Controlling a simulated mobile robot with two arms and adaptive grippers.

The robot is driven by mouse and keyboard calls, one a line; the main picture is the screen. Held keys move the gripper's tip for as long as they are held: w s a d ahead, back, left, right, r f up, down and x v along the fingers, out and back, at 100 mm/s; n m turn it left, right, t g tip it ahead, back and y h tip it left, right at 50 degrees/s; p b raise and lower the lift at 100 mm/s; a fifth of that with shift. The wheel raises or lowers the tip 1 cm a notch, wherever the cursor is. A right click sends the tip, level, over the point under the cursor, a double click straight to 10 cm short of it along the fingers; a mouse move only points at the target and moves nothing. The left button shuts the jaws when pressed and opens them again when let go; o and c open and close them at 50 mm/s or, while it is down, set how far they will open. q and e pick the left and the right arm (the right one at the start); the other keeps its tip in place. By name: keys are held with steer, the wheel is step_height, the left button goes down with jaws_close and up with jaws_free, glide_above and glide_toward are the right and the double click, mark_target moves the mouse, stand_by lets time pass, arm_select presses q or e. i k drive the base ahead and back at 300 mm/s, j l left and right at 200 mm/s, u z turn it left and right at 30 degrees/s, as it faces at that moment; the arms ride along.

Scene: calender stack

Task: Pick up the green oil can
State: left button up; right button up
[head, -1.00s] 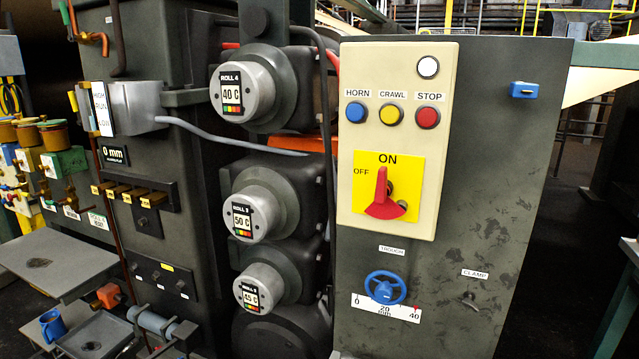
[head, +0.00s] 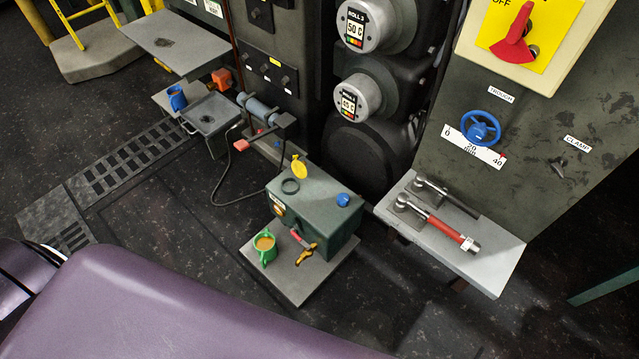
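A small green can (head: 265,248) with side handles and an orange-brown top or filling is in the lower middle of the head view. I take it to be the green oil can, though it looks like a mug. It stands upright on a low grey plate (head: 292,292), in front of a dark green box (head: 325,215). Neither of my grippers shows in this view. Nothing is seen touching the can.
A red-and-yellow tap (head: 304,248) sits on the box front, right of the can. A grey shelf (head: 490,262) with a red-handled tool (head: 435,225) is further right. A blue mug (head: 177,97) stands at upper left. Open floor lies left of the plate.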

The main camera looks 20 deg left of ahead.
mark_target(265, 242)
steer(key=u, duration=1.25)
